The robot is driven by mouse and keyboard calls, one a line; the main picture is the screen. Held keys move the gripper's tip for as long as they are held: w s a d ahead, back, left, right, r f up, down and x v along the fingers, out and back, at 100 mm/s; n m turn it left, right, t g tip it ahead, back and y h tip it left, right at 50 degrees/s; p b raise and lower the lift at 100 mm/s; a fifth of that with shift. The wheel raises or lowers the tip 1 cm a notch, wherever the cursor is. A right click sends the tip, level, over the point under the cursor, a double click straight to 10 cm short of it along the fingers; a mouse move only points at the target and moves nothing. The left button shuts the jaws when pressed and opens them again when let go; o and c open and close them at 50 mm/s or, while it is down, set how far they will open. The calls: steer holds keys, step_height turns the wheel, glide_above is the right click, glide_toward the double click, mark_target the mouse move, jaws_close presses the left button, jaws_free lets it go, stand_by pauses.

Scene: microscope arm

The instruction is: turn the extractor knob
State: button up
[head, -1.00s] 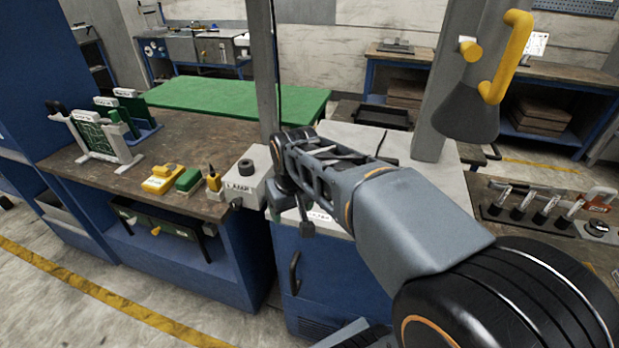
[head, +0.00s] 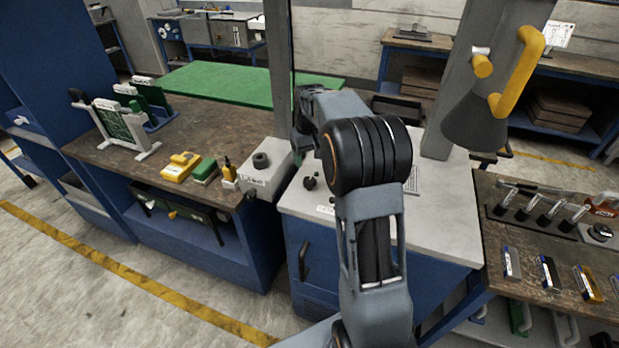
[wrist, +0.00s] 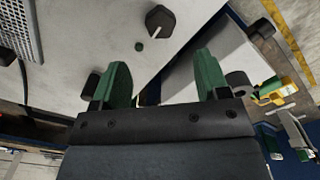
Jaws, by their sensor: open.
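A black knob with a white pointer line (wrist: 160,21) sits on a pale panel at the top of the wrist view, beyond my fingertips. A second dark knob (wrist: 91,84) shows beside the left finger.
A small grey box (head: 268,180) with a black top knob (head: 261,160) stands left of the cabinet. Yellow (head: 181,166) and green (head: 205,170) items lie on the workbench. A grey post rises behind my arm. A funnel hood (head: 475,120) with a yellow handle hangs at right.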

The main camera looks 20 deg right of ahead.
mark_target(309, 180)
step_height(309, 180, down, 9)
steer(key=shift+r+p, duration=0.1)
steer(key=shift+p, duration=0.4)
steer(key=c, duration=0.9)
